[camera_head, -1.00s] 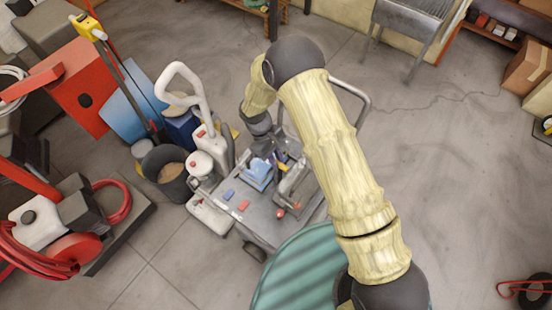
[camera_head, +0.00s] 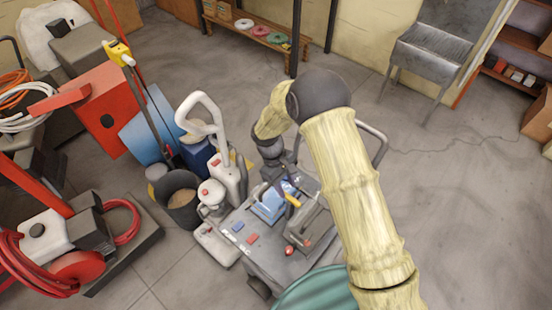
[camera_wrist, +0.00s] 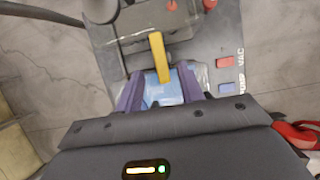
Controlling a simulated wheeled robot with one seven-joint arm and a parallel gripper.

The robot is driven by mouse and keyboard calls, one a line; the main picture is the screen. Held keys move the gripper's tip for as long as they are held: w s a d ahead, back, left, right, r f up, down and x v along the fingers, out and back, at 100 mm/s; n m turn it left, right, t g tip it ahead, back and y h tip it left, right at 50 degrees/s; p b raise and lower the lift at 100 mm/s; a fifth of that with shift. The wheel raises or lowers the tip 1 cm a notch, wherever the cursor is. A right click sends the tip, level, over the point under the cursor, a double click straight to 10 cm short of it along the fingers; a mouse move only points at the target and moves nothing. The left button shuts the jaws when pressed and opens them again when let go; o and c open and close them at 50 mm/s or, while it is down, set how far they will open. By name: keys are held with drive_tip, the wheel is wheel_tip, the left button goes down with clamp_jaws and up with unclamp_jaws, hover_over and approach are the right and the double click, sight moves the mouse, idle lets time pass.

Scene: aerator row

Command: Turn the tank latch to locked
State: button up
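A yellow lever (camera_wrist: 158,55), which looks like the tank latch, stands over a pale blue panel (camera_wrist: 172,90) on the grey machine. In the wrist view it runs nearly straight up the picture, its lower end between my fingers. The lever also shows in the head view (camera_head: 292,200), beside the blue panel (camera_head: 271,204). My gripper (camera_wrist: 160,84) is open, with one purple finger on each side of the lever's lower end. A gap shows on both sides; I cannot tell its height above the lever. In the head view my gripper (camera_head: 283,185) is small and partly hidden.
The grey machine deck (camera_head: 250,222) carries red and blue switches (camera_wrist: 225,62) and red knobs (camera_head: 290,249). A metal handle rail (camera_head: 378,140) rises behind my arm. A white upright machine (camera_head: 215,150) and a dark bucket (camera_head: 178,200) stand close left. Floor at right is clear.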

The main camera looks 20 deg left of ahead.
drive_tip(key=b+v, duration=0.2)
drive_tip(key=v, duration=1.1)
drive_tip(key=shift+r, duration=0.35)
drive_tip(key=shift+w, duration=0.1)
drive_tip(key=d+r+m+y, duration=0.1)
drive_tip(key=d+r+m, duration=0.15)
drive_tip(key=d, duration=0.55)
drive_tip(key=d+r+m+y, duration=0.2)
drive_tip(key=d+m, duration=0.1)
drive_tip(key=d, duration=0.4)
drive_tip(key=s+d+r+m+t, duration=0.1)
drive_tip(key=s+d+m, duration=0.3)
drive_tip(key=d, duration=0.4)
drive_tip(key=s+d+m+t+y, duration=0.1)
drive_tip(key=s+d+m+t, duration=0.2)
drive_tip(key=s+d, duration=0.3)
drive_tip(key=d+m, duration=0.1)
drive_tip(key=d, duration=0.2)
drive_tip(key=shift+s+d+r, duration=0.2)
drive_tip(key=shift+d+r, duration=0.1)
drive_tip(key=shift+r, duration=0.05)
